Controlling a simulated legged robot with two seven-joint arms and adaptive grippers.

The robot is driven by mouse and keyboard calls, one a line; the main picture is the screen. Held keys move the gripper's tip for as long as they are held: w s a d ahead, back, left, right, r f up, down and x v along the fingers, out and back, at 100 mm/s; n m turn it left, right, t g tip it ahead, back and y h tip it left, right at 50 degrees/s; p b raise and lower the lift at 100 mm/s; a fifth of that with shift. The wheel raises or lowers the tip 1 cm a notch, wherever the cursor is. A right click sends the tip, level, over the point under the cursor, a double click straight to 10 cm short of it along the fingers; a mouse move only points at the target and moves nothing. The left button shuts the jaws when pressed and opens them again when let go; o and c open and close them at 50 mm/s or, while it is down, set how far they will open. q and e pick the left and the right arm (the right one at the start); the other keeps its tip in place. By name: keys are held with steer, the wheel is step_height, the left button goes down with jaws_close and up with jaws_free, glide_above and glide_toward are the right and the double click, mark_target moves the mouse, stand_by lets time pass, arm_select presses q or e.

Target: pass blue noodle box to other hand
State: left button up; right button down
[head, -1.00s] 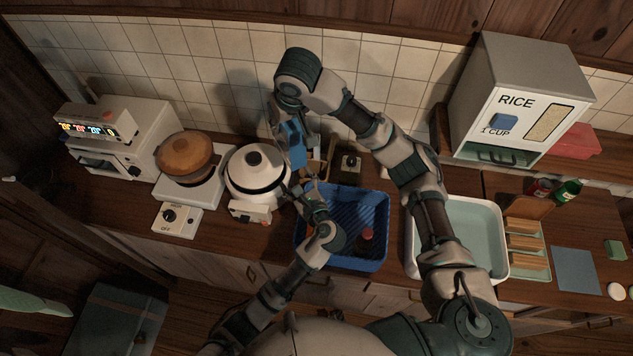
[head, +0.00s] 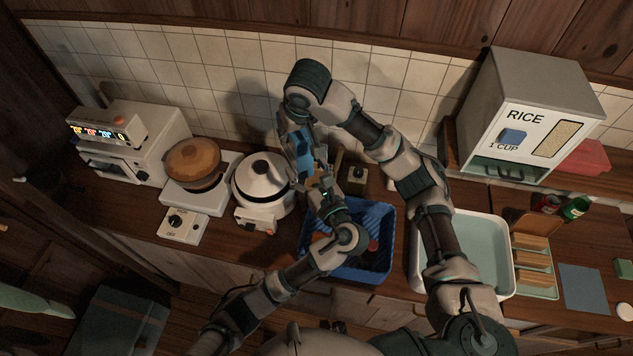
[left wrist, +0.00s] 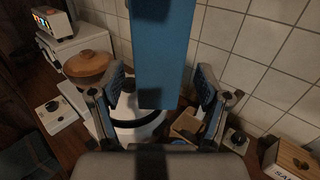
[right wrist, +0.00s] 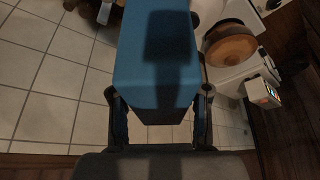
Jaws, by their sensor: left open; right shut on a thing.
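The blue noodle box (head: 303,150) is held up by my right gripper (head: 301,132) above the counter, behind the blue basket. In the right wrist view the box (right wrist: 157,65) fills the space between the fingers of the right gripper (right wrist: 160,118). My left gripper (head: 317,180) is just below the box, open. In the left wrist view the box (left wrist: 162,50) hangs between the spread fingers of the left gripper (left wrist: 155,105), with gaps on both sides. In the head view the arms partly hide the box.
A blue basket (head: 388,215) sits below my arms. A white rice cooker (head: 258,185) and a brown pot (head: 193,158) stand to the left. A white basin (head: 508,230) and a rice dispenser (head: 528,105) are to the right. The tiled wall (head: 240,75) is close behind my right gripper.

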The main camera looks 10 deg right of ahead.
arm_select(q)
steer(key=shift+x, duration=1.65)
steer(key=c, duration=1.2)
jaws_close()
arm_select(e)
steer(key=c, duration=1)
jaws_free()
steer(key=o, duration=0.5)
steer(key=shift+o, duration=0.2)
